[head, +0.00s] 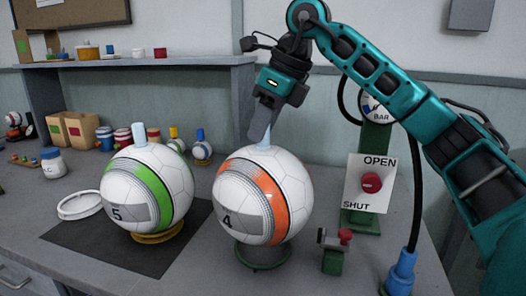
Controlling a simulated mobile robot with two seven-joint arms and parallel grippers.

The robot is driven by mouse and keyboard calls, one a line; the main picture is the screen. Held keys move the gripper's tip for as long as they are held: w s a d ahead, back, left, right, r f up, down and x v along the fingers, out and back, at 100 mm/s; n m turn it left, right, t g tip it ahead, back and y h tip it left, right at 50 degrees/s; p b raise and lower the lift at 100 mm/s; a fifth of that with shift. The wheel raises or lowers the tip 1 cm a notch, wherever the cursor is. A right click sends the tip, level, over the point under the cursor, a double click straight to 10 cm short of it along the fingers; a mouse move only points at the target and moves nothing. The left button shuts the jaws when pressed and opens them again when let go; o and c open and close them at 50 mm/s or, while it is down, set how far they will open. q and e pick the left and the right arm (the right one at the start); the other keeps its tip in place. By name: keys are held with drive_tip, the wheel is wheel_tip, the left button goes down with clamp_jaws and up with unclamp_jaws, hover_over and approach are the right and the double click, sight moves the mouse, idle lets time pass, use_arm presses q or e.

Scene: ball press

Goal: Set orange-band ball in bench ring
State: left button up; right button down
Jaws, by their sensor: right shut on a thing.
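My right gripper (262,132) comes down from above and is shut on that stem. A dark green ring stand (262,263) shows directly under the ball; I cannot tell whether the ball rests in it or hangs just above. The green-band ball (124,181), marked "5", sits on a yellow ring (157,237) to the left. My left gripper is not in view.
A dark mat (90,236) lies under the green-band ball, with a white ring (80,206) at its back left. A green post with an OPEN/SHUT panel (359,196) and a small red-knobbed valve (335,255) stand to the right. Jars and boxes (76,131) line the back.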

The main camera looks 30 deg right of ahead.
sight(264, 147)
wheel_tip(264, 147, down, 4)
drive_tip(key=shift+f+b, duration=0.1)
drive_tip(key=shift+b, duration=0.45)
drive_tip(key=shift+f, duration=0.35)
drive_tip(key=c, duration=0.9)
unclamp_jaws()
